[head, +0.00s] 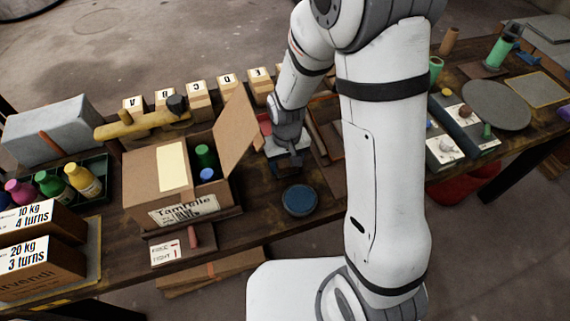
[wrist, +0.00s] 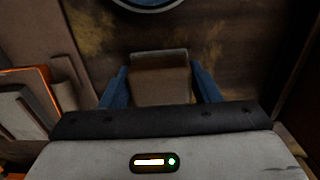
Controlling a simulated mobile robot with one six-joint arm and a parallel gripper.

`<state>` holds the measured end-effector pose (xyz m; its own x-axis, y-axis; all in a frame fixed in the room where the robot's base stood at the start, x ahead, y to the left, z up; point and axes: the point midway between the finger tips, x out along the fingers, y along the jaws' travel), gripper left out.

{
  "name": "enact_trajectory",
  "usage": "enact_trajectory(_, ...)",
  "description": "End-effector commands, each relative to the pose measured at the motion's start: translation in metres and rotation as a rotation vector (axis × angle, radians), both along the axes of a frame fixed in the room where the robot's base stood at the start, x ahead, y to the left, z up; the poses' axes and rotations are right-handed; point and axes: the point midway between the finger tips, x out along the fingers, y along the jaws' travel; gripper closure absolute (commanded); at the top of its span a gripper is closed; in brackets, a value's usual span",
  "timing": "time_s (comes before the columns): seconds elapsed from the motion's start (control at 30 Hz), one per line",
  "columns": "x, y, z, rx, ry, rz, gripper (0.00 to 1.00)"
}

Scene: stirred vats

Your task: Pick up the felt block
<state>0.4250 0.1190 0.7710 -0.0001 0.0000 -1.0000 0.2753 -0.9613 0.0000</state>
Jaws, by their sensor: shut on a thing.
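The felt block (wrist: 160,78) is a grey-brown block in the wrist view, between the two blue fingers of my gripper (wrist: 161,88). The fingers touch its left and right sides, and my gripper is shut on it. In the wrist view, dark wooden tabletop shows around the block; I cannot tell whether the block touches it. In the head view my gripper (head: 290,160) points down at the table, just right of the open cardboard box. The block cannot be made out there.
A blue round tin (head: 300,200) stands in front of my gripper. The open cardboard box (head: 150,190), with its raised flap (head: 237,130), is close on the left. A wooden tray (head: 325,125) lies to the right. Lettered boxes (head: 228,95) line the back.

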Motion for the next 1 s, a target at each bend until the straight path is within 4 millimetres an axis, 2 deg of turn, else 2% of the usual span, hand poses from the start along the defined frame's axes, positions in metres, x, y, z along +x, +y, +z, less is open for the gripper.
enact_trajectory(0.17,0.000,0.000,0.001,0.000,-0.001,0.000,0.68)
enact_trajectory(0.27,0.001,0.001,0.009,0.001,-0.003,0.001,0.68)
enact_trajectory(0.6,0.001,0.001,0.074,0.002,-0.006,0.001,0.68)
enact_trajectory(0.7,0.000,0.001,0.088,0.001,-0.003,0.001,0.68)
enact_trajectory(0.83,0.000,0.001,0.099,0.001,-0.002,0.001,0.68)
enact_trajectory(1.0,0.000,0.001,0.101,0.000,0.000,0.002,0.68)
